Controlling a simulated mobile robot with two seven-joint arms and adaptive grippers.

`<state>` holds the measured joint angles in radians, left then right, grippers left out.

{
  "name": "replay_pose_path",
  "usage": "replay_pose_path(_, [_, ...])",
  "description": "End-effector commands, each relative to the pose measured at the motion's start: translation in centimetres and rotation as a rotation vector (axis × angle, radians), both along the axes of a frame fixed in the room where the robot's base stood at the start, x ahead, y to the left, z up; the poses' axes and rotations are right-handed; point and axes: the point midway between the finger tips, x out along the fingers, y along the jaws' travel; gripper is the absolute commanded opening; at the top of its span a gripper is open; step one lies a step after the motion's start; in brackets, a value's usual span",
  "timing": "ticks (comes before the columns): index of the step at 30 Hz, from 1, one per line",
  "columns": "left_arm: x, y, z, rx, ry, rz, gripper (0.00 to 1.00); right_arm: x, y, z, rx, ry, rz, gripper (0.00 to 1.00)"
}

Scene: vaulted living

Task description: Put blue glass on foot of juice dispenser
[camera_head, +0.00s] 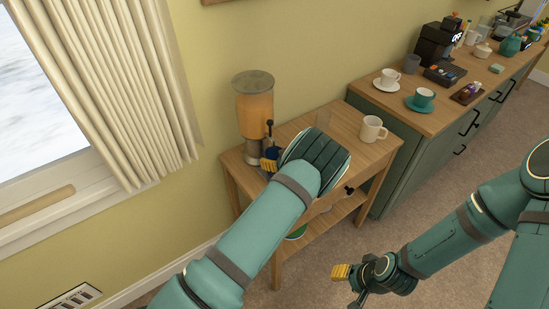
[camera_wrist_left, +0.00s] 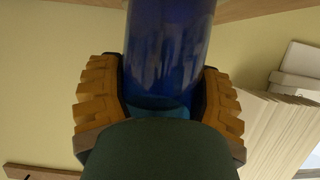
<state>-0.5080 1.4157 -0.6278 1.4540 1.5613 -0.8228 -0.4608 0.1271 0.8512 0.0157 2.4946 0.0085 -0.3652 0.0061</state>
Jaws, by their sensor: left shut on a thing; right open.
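The juice dispenser (camera_head: 255,108), with orange juice in a clear tank on a grey foot, stands on the small wooden table (camera_head: 312,120) against the wall. My left gripper (camera_head: 268,162) is shut on the blue glass (camera_wrist_left: 165,45). In the left wrist view its yellow finger pads lie on both sides of the glass. In the head view only a small dark-blue part of the glass shows, close in front of the dispenser by its tap. My arm hides the contact below it. My right gripper (camera_head: 354,284) is open and empty, low over the carpet.
A green cabinet (camera_head: 408,150) with cups and a coffee machine (camera_head: 437,45) adjoins on the right. A curtain (camera_head: 120,90) hangs left.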

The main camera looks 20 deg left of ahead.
Motion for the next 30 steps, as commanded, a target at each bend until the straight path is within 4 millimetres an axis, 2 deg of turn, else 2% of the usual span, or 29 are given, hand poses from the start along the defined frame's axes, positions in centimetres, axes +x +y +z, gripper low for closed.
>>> replay_pose_path(9, [0.1, 0.0, -0.2, 0.0, -0.002, 0.001, 0.24, -0.1, 0.0, -0.4, 0.0, 0.002, 0.002, 0.47])
replay_pose_path(10, [0.0, 0.0, -0.3, -0.001, -0.001, 0.001, 0.74, -0.1, 0.0, -0.4, 0.0, 0.002, 0.002, 0.47])
replay_pose_path(12, [0.0, 0.0, -0.2, 0.0, -0.002, 0.001, 0.98, -0.1, 0.0, -0.3, 0.0, 0.002, 0.002, 0.47])
replay_pose_path(25, [0.0, -0.1, 0.4, 0.0, -0.002, -0.001, 1.0, 0.0, 0.0, 0.2, 0.0, -0.001, -0.001, 0.47])
replay_pose_path(30, [-1.6, -2.3, 1.4, -0.001, 0.0, -0.002, 1.0, 0.1, 0.0, 0.4, 0.0, -0.002, -0.002, 0.47])
